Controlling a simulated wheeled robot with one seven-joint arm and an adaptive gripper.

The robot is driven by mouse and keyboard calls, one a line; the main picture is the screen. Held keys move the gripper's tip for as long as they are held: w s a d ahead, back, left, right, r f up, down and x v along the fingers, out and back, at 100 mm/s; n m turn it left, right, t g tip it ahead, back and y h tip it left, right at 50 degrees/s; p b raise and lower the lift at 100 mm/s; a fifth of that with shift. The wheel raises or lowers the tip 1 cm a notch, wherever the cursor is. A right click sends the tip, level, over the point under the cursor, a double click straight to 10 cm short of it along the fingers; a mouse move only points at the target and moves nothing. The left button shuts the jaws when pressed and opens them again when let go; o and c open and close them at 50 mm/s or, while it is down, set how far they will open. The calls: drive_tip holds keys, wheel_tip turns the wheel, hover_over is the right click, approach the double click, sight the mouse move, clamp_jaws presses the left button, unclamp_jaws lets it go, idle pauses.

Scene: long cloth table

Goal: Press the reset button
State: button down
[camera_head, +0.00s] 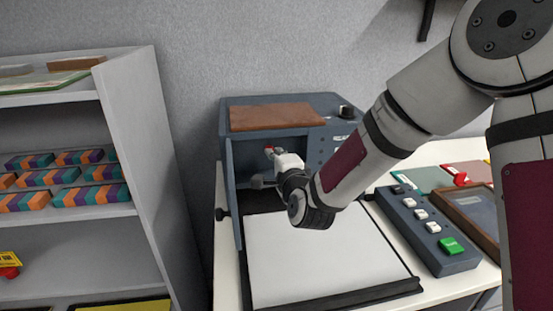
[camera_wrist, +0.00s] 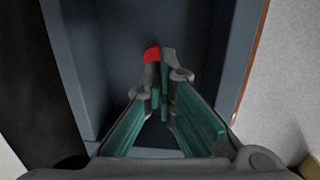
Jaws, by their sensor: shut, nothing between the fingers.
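A small red button (camera_wrist: 152,54) shows in the wrist view, inside the recess of a blue-grey cabinet (camera_head: 325,103) with a brown top panel. My gripper (camera_wrist: 163,62) is shut and empty, with its fingertips just beside and overlapping the red button in that view. I cannot tell whether they touch it. In the head view my gripper (camera_head: 270,152) reaches into the cabinet's open front. My arm and wrist hide part of the recess, and the button is hard to make out there. No label on the button is readable.
The cabinet's door (camera_head: 237,190) stands open at the left of the recess. A white board (camera_head: 310,255) lies in front. A button box (camera_head: 425,228) with a green key and several white ones stands at the right. A grey shelf (camera_head: 140,130) with striped blocks is at left.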

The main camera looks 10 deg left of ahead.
drive_tip(key=f+v, duration=0.1)
drive_tip(key=v, duration=0.9)
drive_tip(key=shift+s+r, duration=0.3)
drive_tip(key=shift+r, duration=0.15)
drive_tip(key=shift+d, duration=0.15)
